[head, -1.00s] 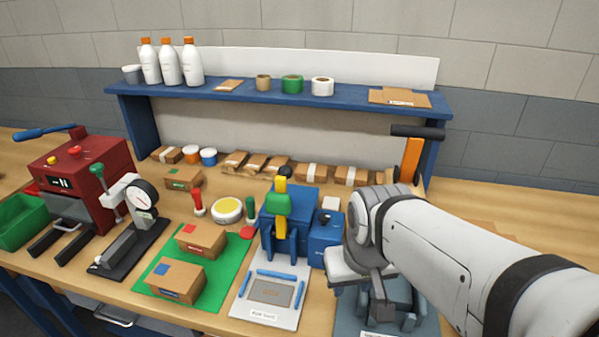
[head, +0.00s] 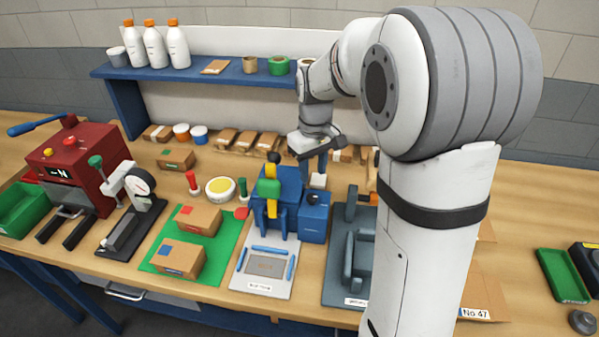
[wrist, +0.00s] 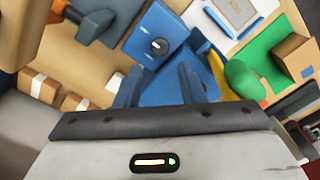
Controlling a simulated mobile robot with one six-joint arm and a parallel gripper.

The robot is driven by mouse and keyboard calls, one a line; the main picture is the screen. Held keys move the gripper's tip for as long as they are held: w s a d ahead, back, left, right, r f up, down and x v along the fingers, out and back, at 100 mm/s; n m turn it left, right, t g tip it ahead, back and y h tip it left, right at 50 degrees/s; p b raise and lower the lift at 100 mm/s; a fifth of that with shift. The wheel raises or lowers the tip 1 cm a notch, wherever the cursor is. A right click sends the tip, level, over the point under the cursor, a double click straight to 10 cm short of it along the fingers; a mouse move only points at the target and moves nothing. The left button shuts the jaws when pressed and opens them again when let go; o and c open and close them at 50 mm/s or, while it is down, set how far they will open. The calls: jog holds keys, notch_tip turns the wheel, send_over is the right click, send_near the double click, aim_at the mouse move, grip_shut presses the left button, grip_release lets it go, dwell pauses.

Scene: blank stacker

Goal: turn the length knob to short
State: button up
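The length knob appears to be the small dark round knob (head: 313,198) on top of the blue box (head: 314,226), right of the blue press (head: 284,185). In the wrist view the knob (wrist: 158,46) shows a white mark, on the blue box (wrist: 172,25); its setting cannot be read. My gripper (head: 317,172) points down above and behind the box in the head view. In the wrist view my two fingers (wrist: 160,74) are apart with nothing between them. The knob lies beyond the fingertips, apart from them.
The press has a yellow lever with a green part (head: 269,188) beside the box. A grey fixture (head: 340,262) stands to the right. Cartons (head: 200,217) sit on a green mat at left. A blue shelf (head: 220,79) runs behind my gripper.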

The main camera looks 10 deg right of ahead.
aim_at(312, 195)
jog(key=shift+w+f, duration=0.2)
jog(key=shift+w, duration=0.05)
notch_tip(312, 195, down, 8)
jog(key=shift+r+p, duration=0.25)
jog(key=shift+p, duration=0.3)
jog(key=shift+c, duration=0.6)
